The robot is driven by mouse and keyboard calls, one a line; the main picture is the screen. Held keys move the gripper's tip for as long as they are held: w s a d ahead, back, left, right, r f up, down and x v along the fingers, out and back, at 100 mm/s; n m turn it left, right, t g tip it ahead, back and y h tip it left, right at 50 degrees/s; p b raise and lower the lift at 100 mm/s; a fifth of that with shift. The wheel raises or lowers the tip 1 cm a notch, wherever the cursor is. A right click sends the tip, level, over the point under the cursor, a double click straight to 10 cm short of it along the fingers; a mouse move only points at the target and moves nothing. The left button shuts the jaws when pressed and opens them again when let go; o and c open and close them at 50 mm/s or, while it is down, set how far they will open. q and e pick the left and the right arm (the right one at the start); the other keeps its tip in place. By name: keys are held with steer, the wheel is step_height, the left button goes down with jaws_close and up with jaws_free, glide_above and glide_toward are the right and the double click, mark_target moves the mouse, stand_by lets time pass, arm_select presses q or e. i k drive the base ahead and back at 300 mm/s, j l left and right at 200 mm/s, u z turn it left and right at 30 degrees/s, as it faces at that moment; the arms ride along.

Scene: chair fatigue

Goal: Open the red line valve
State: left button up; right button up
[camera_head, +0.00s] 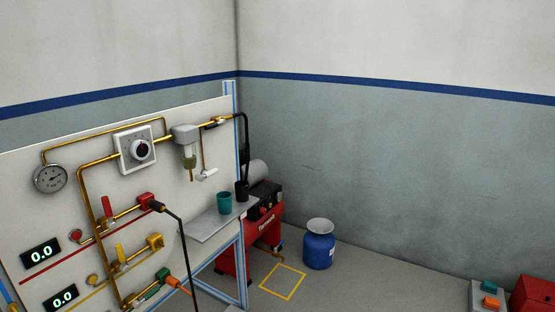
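The red line valve handle (108,209) is on the white panel (60,145) at the left. It stands roughly upright, leaning a little, on a brass pipe. To its right the pipe ends in a red fitting (147,202) with a black hose (181,235). A red round part (76,236) sits at the left of the same line. A yellow handle (121,254) and a green handle (149,294) sit on the lines below. Neither of my grippers shows in the head view.
The floor at center right is clear.

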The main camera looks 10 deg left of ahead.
mark_target(108, 211)
steer(key=u, duration=1.25)
